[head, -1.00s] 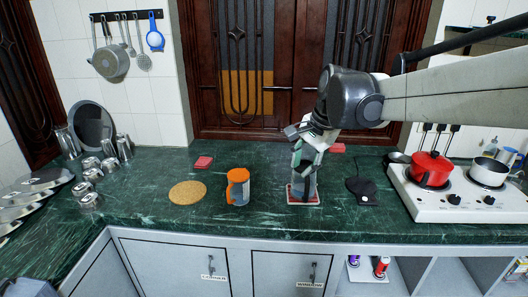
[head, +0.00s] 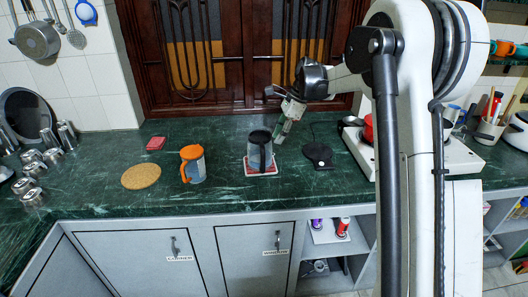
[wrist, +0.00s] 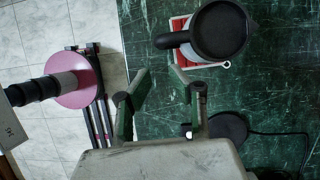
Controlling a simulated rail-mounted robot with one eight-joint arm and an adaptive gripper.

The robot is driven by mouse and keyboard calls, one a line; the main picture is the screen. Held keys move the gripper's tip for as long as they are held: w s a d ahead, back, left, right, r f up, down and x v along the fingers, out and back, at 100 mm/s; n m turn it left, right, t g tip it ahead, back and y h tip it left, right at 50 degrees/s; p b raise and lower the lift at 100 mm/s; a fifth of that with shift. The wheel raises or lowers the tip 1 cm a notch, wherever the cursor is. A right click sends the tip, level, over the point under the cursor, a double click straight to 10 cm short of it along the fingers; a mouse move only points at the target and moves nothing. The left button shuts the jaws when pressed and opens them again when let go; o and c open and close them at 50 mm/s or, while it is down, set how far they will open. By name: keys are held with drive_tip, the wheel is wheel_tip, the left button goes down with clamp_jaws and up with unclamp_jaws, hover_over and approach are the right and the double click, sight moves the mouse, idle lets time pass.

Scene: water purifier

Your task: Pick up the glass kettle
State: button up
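The glass kettle (head: 260,155), with a dark lid and see-through body, stands upright on a red-and-white trivet (head: 250,173) on the green counter. In the wrist view the kettle (wrist: 222,33) is seen from above, with its black handle pointing left. My gripper (head: 279,138) is just right of the kettle in the head view. The wrist view shows my gripper (wrist: 163,74) with its fingers apart and nothing between them. The kettle lies beyond the fingertips, up and to the right there.
An orange-handled jug (head: 193,167) and a round cork mat (head: 141,176) stand to the left. A black corded base (head: 319,155) lies right of the kettle, before the white stove (head: 362,150) with a red pot. A red pad (head: 156,143) lies at the back.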

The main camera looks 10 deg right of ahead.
sight(263, 164)
drive_tip(key=x, duration=1.3)
drive_tip(key=shift+w+a+f, duration=0.15)
drive_tip(key=shift+a+f, duration=0.05)
clamp_jaws()
